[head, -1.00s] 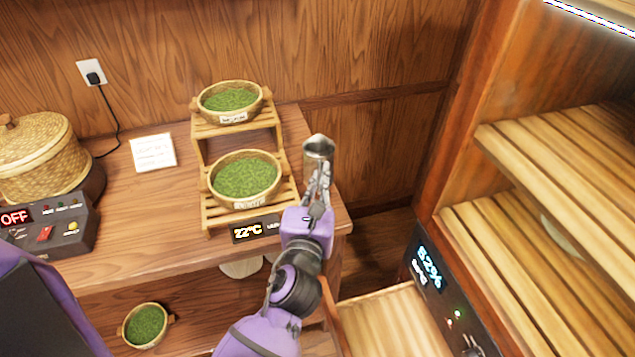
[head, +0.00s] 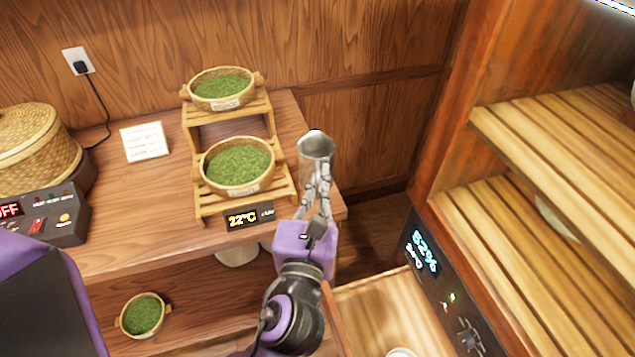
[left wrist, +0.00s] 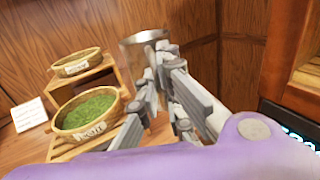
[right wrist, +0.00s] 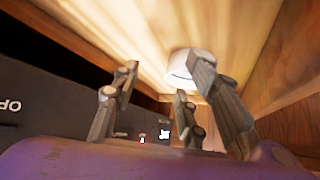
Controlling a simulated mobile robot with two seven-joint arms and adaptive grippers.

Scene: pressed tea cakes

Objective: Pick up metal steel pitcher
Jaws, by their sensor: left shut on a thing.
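The metal steel pitcher (head: 316,146) is a shiny grey cylinder at the right end of the wooden bench, with its open top facing up. My left gripper (head: 318,178) is shut on its near side. In the left wrist view the pitcher (left wrist: 138,55) stands roughly upright behind the fingers (left wrist: 157,78), which cover its lower part. I cannot tell whether its base touches the bench. My right gripper (right wrist: 165,75) shows in the right wrist view, with fingers apart and nothing between them.
A tiered wooden stand (head: 200,208) with two bowls of green leaves (head: 238,166) is just left of the pitcher. A slatted wooden cabinet (head: 470,235) stands at the right. A white round object (right wrist: 184,62) lies beyond my right fingers.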

